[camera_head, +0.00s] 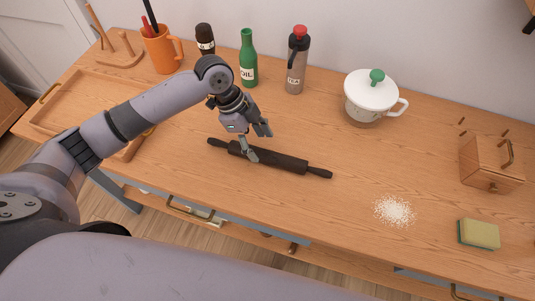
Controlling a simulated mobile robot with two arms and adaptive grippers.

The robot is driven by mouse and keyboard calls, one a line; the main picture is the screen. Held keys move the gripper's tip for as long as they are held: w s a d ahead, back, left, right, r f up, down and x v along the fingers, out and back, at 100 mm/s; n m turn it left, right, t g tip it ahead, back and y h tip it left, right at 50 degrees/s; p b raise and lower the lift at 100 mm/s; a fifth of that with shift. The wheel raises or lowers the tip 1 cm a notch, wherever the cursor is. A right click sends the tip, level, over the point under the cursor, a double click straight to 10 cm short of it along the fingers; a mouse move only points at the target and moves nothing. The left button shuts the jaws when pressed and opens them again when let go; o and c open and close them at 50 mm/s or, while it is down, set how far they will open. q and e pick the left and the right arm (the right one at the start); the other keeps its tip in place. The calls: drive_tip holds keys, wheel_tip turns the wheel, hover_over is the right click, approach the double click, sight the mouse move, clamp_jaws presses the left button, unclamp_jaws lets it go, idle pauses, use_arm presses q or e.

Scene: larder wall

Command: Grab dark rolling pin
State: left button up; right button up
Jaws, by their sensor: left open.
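A dark rolling pin (283,161) lies on the wooden counter in the middle of the view, slanting from upper left to lower right. My left gripper (258,143) is open above the left half of the pin. One finger overlaps the pin in the picture and the other is just behind it. I cannot tell whether either finger touches it. Both pin handles show clear of the gripper. My right gripper is not in view.
Behind the pin stand a green oil bottle (248,65), a tea flask (296,66) and a white lidded pot (371,96). A wooden tray (52,104) is at left. White grains (394,211), a sponge (479,234) and a wooden box (490,160) are at right.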

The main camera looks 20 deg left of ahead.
sight(265, 152)
use_arm(q)
drive_tip(key=x, duration=0.2)
drive_tip(key=p+x, duration=0.1)
drive_tip(key=shift+s+d+f, duration=0.15)
drive_tip(key=shift+d+f, duration=0.1)
drive_tip(key=shift+d, duration=0.2)
drive_tip(key=shift+d+f+p, duration=0.15)
drive_tip(key=shift+f+p, duration=0.15)
drive_tip(key=shift+f, duration=0.15)
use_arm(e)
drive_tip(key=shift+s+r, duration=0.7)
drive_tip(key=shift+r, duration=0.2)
use_arm(q)
drive_tip(key=shift+c, duration=0.6)
clamp_jaws()
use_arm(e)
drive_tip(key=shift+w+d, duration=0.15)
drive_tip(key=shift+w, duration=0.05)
